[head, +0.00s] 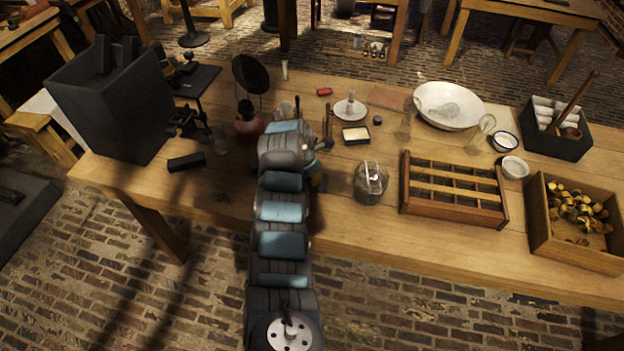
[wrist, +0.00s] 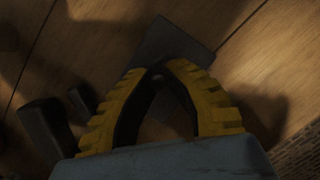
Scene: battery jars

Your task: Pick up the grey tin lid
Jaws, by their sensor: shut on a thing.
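My gripper (wrist: 158,72) has its two yellow ridged fingers drawn together at the tips in the wrist view. A flat, dark grey rectangular piece (wrist: 175,42), which looks like the grey tin lid, lies at the fingertips, and they are shut on it. The picture is dark, so I cannot tell whether the lid touches the table. In the head view my arm hides the lid and most of the gripper; only a bit of yellow finger shows beside the arm.
The wooden table (head: 340,225) holds a glass jar (head: 370,182), a slotted wooden rack (head: 453,190) and a white basin (head: 448,104) on the right. A tray of brass pieces (head: 540,235) stands at far right. A large dark box (head: 115,105) and small black block (head: 186,162) are left.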

